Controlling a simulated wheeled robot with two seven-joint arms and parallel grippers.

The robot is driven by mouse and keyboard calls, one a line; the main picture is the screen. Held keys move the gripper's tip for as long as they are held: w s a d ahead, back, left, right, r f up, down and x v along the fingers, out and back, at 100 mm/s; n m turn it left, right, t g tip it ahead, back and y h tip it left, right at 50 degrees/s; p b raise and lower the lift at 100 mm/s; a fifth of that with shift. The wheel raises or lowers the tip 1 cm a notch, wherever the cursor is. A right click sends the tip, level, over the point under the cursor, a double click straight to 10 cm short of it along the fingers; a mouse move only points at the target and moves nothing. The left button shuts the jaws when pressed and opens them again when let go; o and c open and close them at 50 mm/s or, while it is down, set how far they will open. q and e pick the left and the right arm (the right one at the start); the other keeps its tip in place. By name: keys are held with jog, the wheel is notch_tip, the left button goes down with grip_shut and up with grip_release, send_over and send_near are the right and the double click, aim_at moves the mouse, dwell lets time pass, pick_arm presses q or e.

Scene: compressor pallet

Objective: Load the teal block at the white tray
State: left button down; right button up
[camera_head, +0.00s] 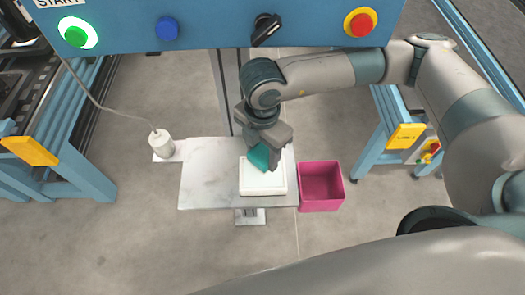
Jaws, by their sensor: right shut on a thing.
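The teal block (259,157) is held in my right gripper (264,153), above the white tray. The block is tilted and partly hidden by the fingers. The white tray (264,187) lies on the right part of a small grey table, and its far part is hidden behind the gripper and the block. I cannot tell whether the block touches the tray. My left gripper is not in view.
A magenta bin (320,188) stands right of the grey table (208,187). A white cylinder (162,144) with a cable stands left. A blue panel with buttons (190,22) spans the top. Blue frames (75,150) flank both sides.

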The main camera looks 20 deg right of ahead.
aim_at(263, 165)
jog(key=shift+f+b, duration=1.05)
jog(key=shift+f, duration=1.85)
jog(key=shift+f+b, duration=0.5)
jog(key=shift+b, duration=0.05)
jog(key=shift+s+f+b, duration=0.15)
jog(key=shift+b, duration=0.2)
dwell(1.4)
jog(key=shift+r+p, duration=1.65)
jog(key=shift+r, duration=2)
